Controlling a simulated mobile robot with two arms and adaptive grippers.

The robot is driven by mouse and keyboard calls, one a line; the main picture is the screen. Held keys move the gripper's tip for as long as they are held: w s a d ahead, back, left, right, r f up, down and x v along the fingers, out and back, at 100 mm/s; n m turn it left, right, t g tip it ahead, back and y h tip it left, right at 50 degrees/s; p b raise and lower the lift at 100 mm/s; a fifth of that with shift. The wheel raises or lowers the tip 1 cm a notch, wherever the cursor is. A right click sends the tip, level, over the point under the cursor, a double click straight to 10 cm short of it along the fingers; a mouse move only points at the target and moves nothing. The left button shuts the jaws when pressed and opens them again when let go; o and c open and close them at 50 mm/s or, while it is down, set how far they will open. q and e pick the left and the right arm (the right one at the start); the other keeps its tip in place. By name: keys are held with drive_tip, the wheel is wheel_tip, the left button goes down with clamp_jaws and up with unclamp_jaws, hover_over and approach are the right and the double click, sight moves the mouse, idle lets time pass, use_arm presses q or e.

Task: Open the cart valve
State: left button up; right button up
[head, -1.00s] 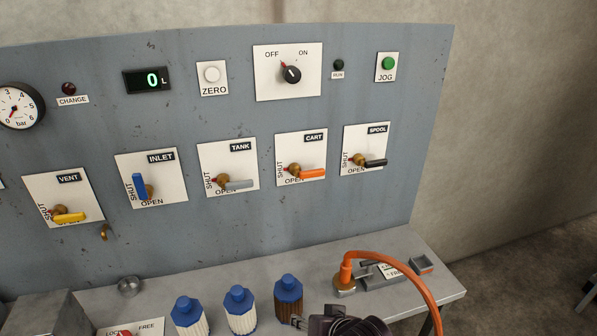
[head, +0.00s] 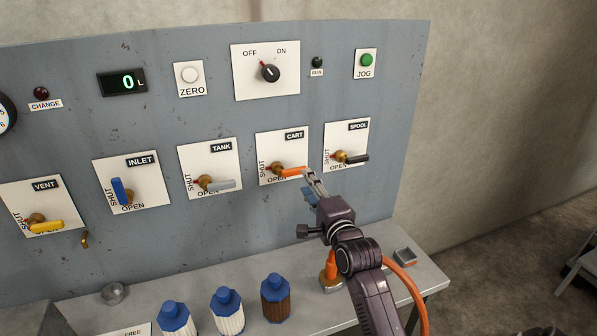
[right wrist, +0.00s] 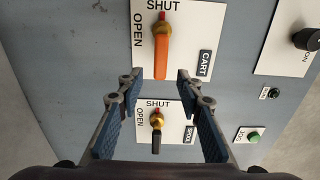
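The cart valve is an orange lever (head: 290,172) on a brass hub on the white CART plate (head: 283,141). The lever points right in the head view, and the hub's small red mark is on the SHUT side. OPEN is printed below. My right gripper (head: 314,180) is just right of the lever's tip. In the right wrist view the orange lever (right wrist: 161,53) hangs down toward the gap between the spread fingers of that gripper (right wrist: 159,82). Nothing is held, and contact with the lever cannot be told. My left gripper is not in view.
The SPOOL valve's black lever (head: 352,158) is close on the right, the TANK valve's grey lever (head: 215,184) on the left. Below, blue-capped bottles (head: 275,296) and an orange hose (head: 404,283) are on the bench. The space before the panel is otherwise open.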

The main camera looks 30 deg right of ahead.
sight(299, 173)
drive_tip(key=shift+p+x, duration=0.9)
drive_tip(key=shift+x, duration=2.85)
drive_tip(key=shift+a, duration=0.1)
drive_tip(key=shift+c, duration=0.2)
clamp_jaws()
